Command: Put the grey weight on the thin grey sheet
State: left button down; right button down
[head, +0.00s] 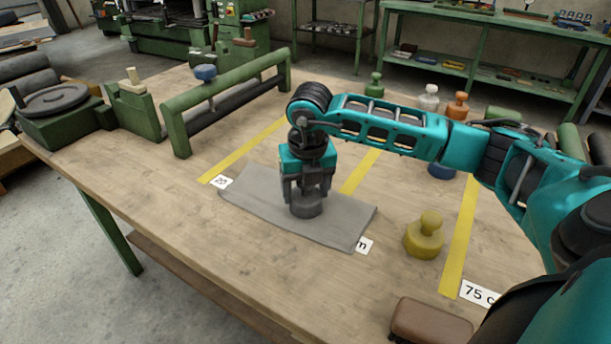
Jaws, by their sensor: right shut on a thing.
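The thin grey sheet (340,229) lies on the wooden table, slightly wavy along its edges, across a yellow stripe. The grey weight (306,208) is at the middle of the sheet, upright, with its base on or just above the surface; I cannot tell whether it touches. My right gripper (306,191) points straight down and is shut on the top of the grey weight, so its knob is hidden. My left gripper is not in view.
A yellow weight (425,236) stands right of the sheet, and a brown block (430,321) lies at the front edge. Green, white and orange weights stand at the back. A green roller frame (225,98) stands at the left. The table's front left is clear.

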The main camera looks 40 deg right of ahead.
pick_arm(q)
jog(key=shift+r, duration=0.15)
pick_arm(e)
jog(key=shift+r, duration=0.1)
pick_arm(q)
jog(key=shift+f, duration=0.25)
pick_arm(e)
jog(key=shift+f, duration=0.25)
jog(key=shift+f+b, duration=0.25)
jog(key=shift+b, duration=0.1)
jog(key=shift+s+a+f, duration=0.1)
jog(key=shift+s+f, duration=0.05)
jog(key=shift+f, duration=0.1)
jog(key=shift+c, duration=2.3)
grip_release()
jog(key=shift+f, duration=0.2)
jog(key=shift+o, duration=1.8)
jog(key=shift+r, duration=0.2)
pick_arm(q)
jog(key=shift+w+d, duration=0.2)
